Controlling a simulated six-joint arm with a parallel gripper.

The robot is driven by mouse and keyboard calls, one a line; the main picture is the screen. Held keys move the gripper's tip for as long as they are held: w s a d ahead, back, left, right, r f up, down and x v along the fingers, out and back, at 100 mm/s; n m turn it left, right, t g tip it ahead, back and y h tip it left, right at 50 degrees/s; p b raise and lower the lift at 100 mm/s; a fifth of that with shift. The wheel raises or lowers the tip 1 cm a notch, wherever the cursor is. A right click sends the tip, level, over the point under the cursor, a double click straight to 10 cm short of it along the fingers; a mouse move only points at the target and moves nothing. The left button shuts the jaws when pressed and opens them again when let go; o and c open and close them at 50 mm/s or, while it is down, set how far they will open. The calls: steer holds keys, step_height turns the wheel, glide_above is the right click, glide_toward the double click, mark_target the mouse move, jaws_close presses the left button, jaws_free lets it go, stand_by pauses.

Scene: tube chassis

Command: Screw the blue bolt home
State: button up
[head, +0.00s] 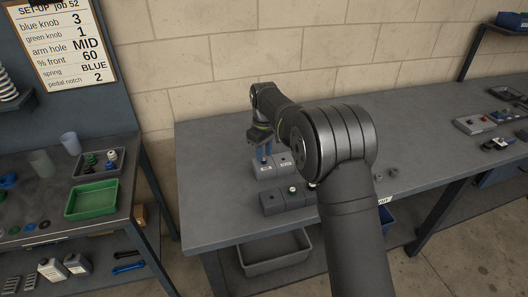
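My gripper (263,152) is at the far end of my arm, pointing down over a grey block (265,172) with a white label on the middle bench. Narrow blue parts (268,148) show at the gripper's lower end, just above the block. I cannot tell whether they are the blue bolt or the fingertips. The gap between the fingers is too small to read. Whether anything touches the block is also unclear.
A second labelled grey block (285,164) stands close on the right, and darker blocks (272,204) stand in front. The left table holds a green tray (92,201) and a dark tray (79,171) of small parts. The bench's left front is clear.

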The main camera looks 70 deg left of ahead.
steer(key=shift+f, duration=0.95)
steer(key=shift+c, duration=0.2)
jaws_close()
